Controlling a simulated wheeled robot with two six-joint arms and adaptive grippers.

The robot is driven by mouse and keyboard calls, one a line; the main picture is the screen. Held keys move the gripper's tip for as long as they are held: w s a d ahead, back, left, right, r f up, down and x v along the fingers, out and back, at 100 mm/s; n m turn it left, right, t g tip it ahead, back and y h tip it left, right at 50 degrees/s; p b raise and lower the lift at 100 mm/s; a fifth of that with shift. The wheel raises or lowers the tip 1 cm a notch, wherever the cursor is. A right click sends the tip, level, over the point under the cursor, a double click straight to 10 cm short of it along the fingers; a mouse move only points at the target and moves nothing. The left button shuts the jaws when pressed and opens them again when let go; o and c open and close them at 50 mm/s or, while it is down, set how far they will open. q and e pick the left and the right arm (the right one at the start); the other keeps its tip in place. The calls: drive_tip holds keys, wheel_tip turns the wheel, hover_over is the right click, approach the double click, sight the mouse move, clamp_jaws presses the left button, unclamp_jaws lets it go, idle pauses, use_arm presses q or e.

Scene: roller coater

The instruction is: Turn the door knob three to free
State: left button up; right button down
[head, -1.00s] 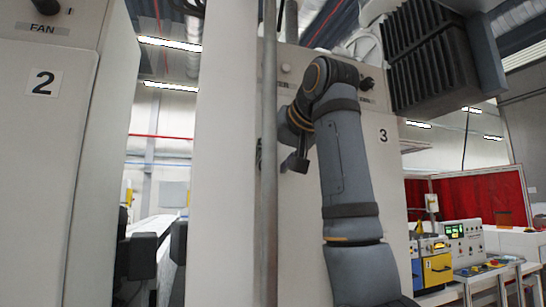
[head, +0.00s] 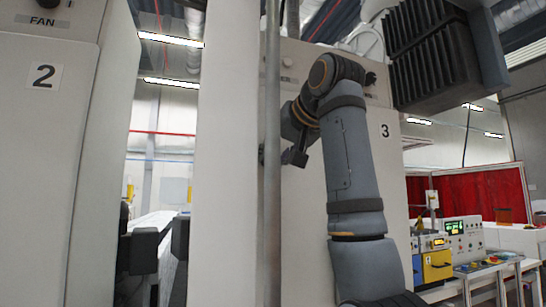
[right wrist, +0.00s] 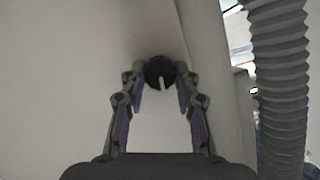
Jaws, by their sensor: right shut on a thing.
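The door knob (right wrist: 160,72) of cabinet three is a dark round knob with a pale mark pointing down in the right wrist view. My right gripper (right wrist: 161,88) is shut on it, with one finger on each side. In the head view my right gripper (head: 297,158) is at the left part of the pale cabinet door marked 3 (head: 350,240). The wrist and a grey vertical pole hide most of the knob there. My left gripper is not in view.
A grey vertical pole (head: 272,200) stands just left of my right gripper. A ribbed hose (right wrist: 282,90) runs close on the right in the right wrist view. Cabinet two (head: 40,170) is at the left. A dark finned unit (head: 437,55) hangs at the upper right.

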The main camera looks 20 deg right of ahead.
drive_tip(key=m+y+b, duration=0.1)
drive_tip(key=m+y, duration=0.1)
drive_tip(key=shift+d+f+m+b, duration=0.15)
drive_tip(key=shift+d+m+b, duration=0.1)
drive_tip(key=shift+m+b, duration=0.15)
drive_tip(key=m+b, duration=0.1)
drive_tip(key=m+t+y+b, duration=0.1)
drive_tip(key=shift+f+m, duration=0.2)
drive_tip(key=shift+m, duration=0.2)
drive_tip(key=m+y+b, duration=0.1)
drive_tip(key=m+b, duration=0.1)
drive_tip(key=m+t+y+b, duration=0.1)
drive_tip(key=m, duration=0.1)
drive_tip(key=shift+d+f+b, duration=0.1)
drive_tip(key=shift+f+b, duration=0.1)
drive_tip(key=shift+b, duration=0.2)
drive_tip(key=shift+m+t+y+b, duration=0.3)
drive_tip(key=shift+m+t+b, duration=0.75)
drive_tip(key=shift+m, duration=0.75)
drive_tip(key=c, duration=1)
unclamp_jaws()
